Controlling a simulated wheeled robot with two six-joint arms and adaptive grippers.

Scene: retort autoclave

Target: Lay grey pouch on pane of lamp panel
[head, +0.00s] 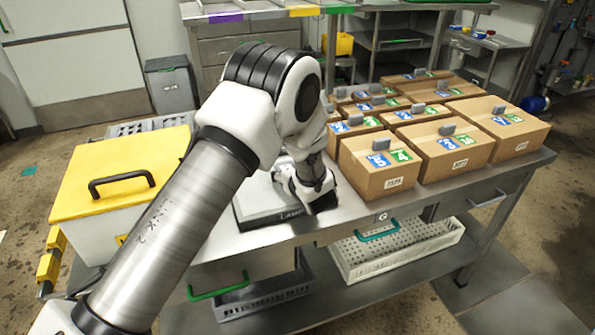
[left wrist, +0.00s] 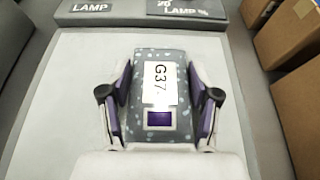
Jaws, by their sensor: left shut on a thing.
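My left gripper (head: 312,198) is low over the lamp panel (head: 258,212) on the steel table. In the left wrist view its two purple-lined fingers are shut on the sides of the grey pouch (left wrist: 138,68). The pouch is speckled, with a white label reading G37 and a purple square below it. The pale pane (left wrist: 60,125) of the panel spreads beneath and around the pouch. I cannot tell whether the pouch touches the pane. The pouch is hidden behind my gripper and arm in the head view. My right gripper does not show.
Several cardboard boxes (head: 378,178) with blue and green labels stand close to the right of the panel. A white bin with a yellow lid (head: 130,165) stands at the left. A white perforated basket (head: 400,247) and a grey crate (head: 265,297) sit below the tabletop.

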